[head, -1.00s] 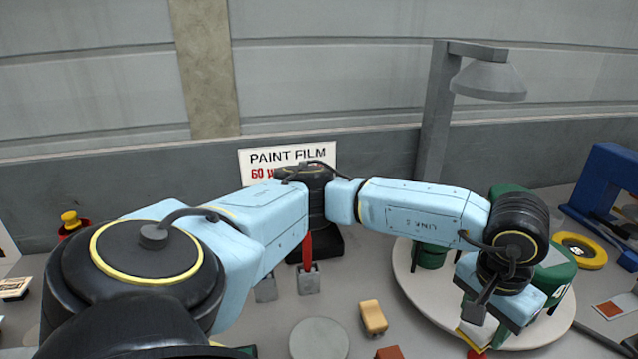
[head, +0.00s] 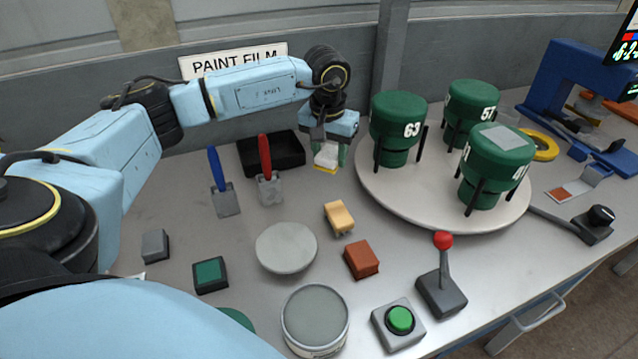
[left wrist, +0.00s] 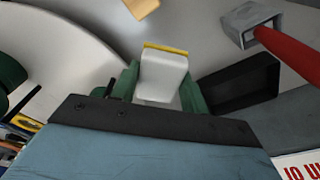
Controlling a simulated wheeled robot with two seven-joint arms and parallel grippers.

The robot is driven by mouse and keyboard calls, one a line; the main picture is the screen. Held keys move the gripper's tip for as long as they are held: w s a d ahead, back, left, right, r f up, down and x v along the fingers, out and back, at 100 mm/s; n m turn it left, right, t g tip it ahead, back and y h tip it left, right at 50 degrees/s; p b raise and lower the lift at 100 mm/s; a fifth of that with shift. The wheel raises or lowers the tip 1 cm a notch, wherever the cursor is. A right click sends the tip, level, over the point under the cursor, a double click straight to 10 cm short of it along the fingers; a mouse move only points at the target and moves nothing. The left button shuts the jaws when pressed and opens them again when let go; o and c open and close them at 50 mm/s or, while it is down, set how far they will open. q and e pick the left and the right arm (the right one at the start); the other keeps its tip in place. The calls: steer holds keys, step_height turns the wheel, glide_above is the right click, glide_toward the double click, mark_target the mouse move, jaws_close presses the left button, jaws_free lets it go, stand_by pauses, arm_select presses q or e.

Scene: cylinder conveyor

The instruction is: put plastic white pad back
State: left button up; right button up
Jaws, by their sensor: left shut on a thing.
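My left gripper (head: 327,158) is shut on a white pad with a yellow edge (head: 326,154), held left of the turntable and right of the black tray. The white pad also shows between the green fingers in the left wrist view (left wrist: 163,75). The black tray (head: 287,163) looks empty; part of it shows in the left wrist view (left wrist: 256,96). A tan pad (head: 339,217), a red-brown block (head: 361,260), a green-topped block (head: 210,274) and a grey block (head: 155,246) lie on the table. My right gripper is not in view.
The round white turntable (head: 385,202) bears green numbered cylinders (head: 397,117). A grey disc (head: 286,247), a tin (head: 315,320), a red-knobbed lever (head: 442,280) and a green button (head: 400,319) are nearer.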

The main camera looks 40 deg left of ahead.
mark_target(320, 191)
arm_select(q)
steer(key=shift+n, duration=0.3)
steer(key=a+f, duration=0.1)
steer(key=f, duration=0.2)
steer(key=a+f, duration=0.1)
steer(key=f, duration=0.3)
steer(key=a+f+b, duration=0.1)
steer(key=f, duration=0.2)
steer(key=shift+w+a+f, duration=0.1)
steer(key=shift+w+f, duration=0.05)
steer(key=shift+f, duration=0.2)
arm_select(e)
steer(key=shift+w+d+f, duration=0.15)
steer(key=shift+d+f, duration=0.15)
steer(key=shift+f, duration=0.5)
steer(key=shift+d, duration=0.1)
arm_select(q)
steer(key=o, duration=0.6)
steer(key=shift+f+b, duration=0.15)
steer(key=shift+b, duration=0.15)
steer(key=o, duration=0.4)
steer(key=shift+o, duration=0.2)
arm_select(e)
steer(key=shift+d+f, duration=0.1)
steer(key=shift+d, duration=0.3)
